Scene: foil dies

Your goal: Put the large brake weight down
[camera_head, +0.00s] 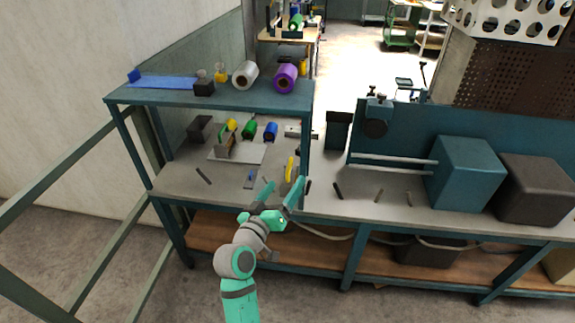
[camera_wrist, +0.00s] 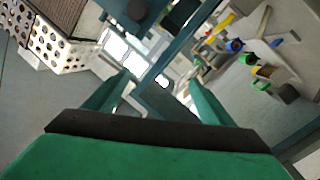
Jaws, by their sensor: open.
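My gripper (camera_head: 283,190) is open over the front edge of the grey workbench (camera_head: 325,197); in the wrist view its two teal fingers (camera_wrist: 160,80) stand apart with nothing held between them. I cannot tell for sure which object is the large brake weight. Dark blocks that show are a small one (camera_head: 204,89) on the upper shelf, a grey one (camera_head: 200,129) at the back of the bench, and a black one (camera_head: 338,131) beside the teal machine. A yellow tool (camera_head: 290,168) lies on the bench just beyond my fingers.
A blue shelf (camera_head: 130,97) carries a white roll (camera_head: 245,75) and a purple roll (camera_head: 285,79). Green and blue rolls lie under it around a white board (camera_head: 235,153). Several dark bars lie on the bench. A teal box (camera_head: 465,173) and a dark box (camera_head: 537,190) fill the right.

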